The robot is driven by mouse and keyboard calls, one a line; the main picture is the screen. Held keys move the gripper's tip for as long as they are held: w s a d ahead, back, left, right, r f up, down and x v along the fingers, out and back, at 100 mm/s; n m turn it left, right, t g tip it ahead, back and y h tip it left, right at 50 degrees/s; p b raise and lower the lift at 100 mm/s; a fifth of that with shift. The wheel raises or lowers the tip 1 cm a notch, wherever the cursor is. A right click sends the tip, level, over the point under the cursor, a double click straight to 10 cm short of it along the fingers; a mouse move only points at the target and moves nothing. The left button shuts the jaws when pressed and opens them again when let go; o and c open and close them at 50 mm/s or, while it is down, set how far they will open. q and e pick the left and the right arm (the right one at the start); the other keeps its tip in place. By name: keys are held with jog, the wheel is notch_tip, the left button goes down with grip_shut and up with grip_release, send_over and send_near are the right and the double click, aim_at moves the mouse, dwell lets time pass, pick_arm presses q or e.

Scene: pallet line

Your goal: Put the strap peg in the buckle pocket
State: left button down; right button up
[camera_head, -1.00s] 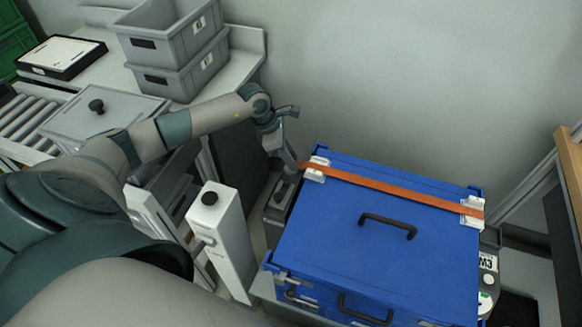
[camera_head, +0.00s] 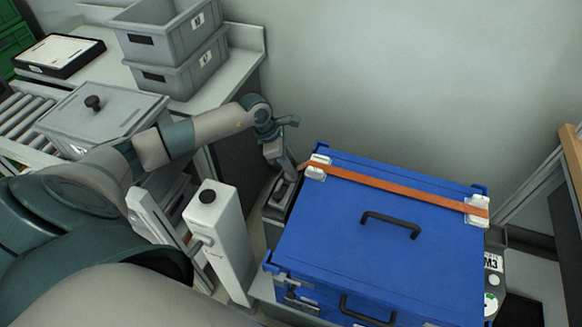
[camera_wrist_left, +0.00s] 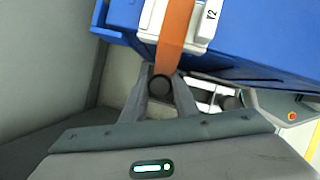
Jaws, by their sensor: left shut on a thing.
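An orange strap (camera_head: 400,188) lies across the lid of a blue case (camera_head: 340,235) and passes through white corner pieces at its left (camera_head: 317,167) and right (camera_head: 476,209) ends. My left gripper (camera_wrist_left: 160,92) is shut on the strap peg (camera_wrist_left: 160,85), a dark round end below the strap. In the head view the left gripper (camera_head: 289,176) is just off the case's upper left corner, and the peg is hidden there. In the wrist view the strap (camera_wrist_left: 174,35) runs from a white piece to the fingers. I cannot make out the buckle pocket. My right gripper is not in view.
Grey bins (camera_head: 180,75) and a lidded grey box (camera_head: 95,115) are at the upper left. A plain wall is behind. A wooden-edged shelf (camera_head: 572,160) is at the right.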

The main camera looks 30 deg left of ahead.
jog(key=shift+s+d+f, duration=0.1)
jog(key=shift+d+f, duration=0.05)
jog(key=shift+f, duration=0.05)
pick_arm(q)
jog(key=c, duration=1.4)
grip_release()
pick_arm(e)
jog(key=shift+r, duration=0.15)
pick_arm(q)
jog(key=shift+r, duration=0.3)
jog(key=p+v, duration=0.2)
jog(key=v, duration=0.1)
jog(key=shift+r, duration=0.15)
jog(key=p+v, duration=0.4)
jog(key=v, duration=0.4)
jog(key=shift+s+a+r, duration=0.1)
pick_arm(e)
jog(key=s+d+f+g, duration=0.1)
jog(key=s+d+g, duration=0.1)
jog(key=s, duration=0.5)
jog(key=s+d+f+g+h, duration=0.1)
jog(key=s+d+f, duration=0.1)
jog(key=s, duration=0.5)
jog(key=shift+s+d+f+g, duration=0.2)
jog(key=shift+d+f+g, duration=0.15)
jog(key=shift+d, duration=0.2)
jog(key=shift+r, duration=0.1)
